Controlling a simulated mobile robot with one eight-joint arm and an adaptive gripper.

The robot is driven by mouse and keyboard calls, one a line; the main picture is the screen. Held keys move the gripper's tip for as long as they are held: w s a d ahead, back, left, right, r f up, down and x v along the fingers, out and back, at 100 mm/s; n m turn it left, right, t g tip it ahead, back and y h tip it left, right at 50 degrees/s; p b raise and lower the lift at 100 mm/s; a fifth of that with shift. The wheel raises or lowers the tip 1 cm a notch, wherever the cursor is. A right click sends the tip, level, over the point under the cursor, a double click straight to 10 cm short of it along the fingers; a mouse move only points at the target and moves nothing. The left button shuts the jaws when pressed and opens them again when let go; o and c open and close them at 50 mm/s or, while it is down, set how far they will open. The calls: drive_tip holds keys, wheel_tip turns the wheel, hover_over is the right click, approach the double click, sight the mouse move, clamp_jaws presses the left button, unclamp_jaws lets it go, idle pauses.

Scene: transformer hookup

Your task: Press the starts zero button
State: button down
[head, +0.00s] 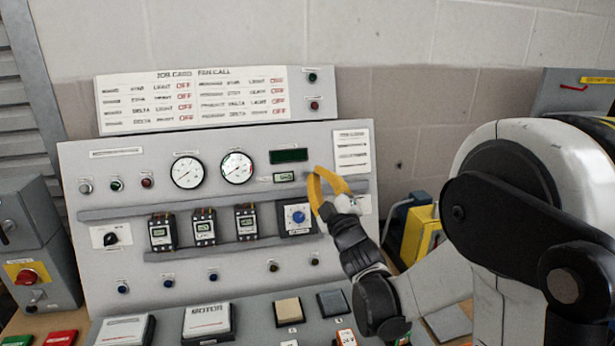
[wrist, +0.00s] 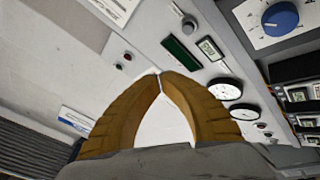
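A grey upright control panel (head: 120,230) carries a dark green display (head: 289,156) and a smaller lit display (head: 284,177) below it. In the wrist view both displays show again, the dark one (wrist: 182,50) and the lit one (wrist: 208,48). A round grey button (wrist: 189,25) sits close to the lit display; its label is unreadable, so I cannot tell if it is the starts zero button. My gripper (head: 316,169) has yellow fingers in front of the panel, just right of the displays. In the wrist view its fingertips (wrist: 160,75) meet, with nothing between them.
Two round gauges (head: 237,168), several small contactors (head: 204,227) and a blue knob (head: 298,215) are on the panel. Shelf-like rails (head: 130,212) stick out below the gauges. A grey box with a red button (head: 27,277) stands left. A yellow box (head: 418,236) stands right.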

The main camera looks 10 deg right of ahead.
drive_tip(key=shift+w+f+b, duration=0.3)
drive_tip(key=shift+w+f, duration=0.15)
drive_tip(key=shift+w, duration=0.85)
drive_tip(key=shift+w+f+b, duration=0.35)
drive_tip(key=shift+w+f, duration=0.15)
drive_tip(key=shift+w, duration=0.75)
drive_tip(key=shift+w+f+b, duration=0.3)
drive_tip(key=shift+w+f, duration=0.15)
drive_tip(key=shift+w, duration=0.85)
drive_tip(key=shift+w, duration=0.1)
drive_tip(key=shift+w+f, duration=0.15)
drive_tip(key=shift+w, duration=0.15)
drive_tip(key=shift+w+f+b, duration=0.15)
drive_tip(key=shift+w+b, duration=0.25)
drive_tip(key=shift+s+r, duration=0.25)
drive_tip(key=shift+s, duration=0.55)
drive_tip(key=shift+s+r+p, duration=0.2)
drive_tip(key=shift+s+r, duration=0.1)
drive_tip(key=shift+s, duration=0.5)
drive_tip(key=shift+s+r+p, duration=0.25)
drive_tip(key=shift+s, duration=0.5)
drive_tip(key=shift+s+r+p, duration=0.2)
drive_tip(key=shift+s+r, duration=0.1)
drive_tip(key=shift+s, duration=0.5)
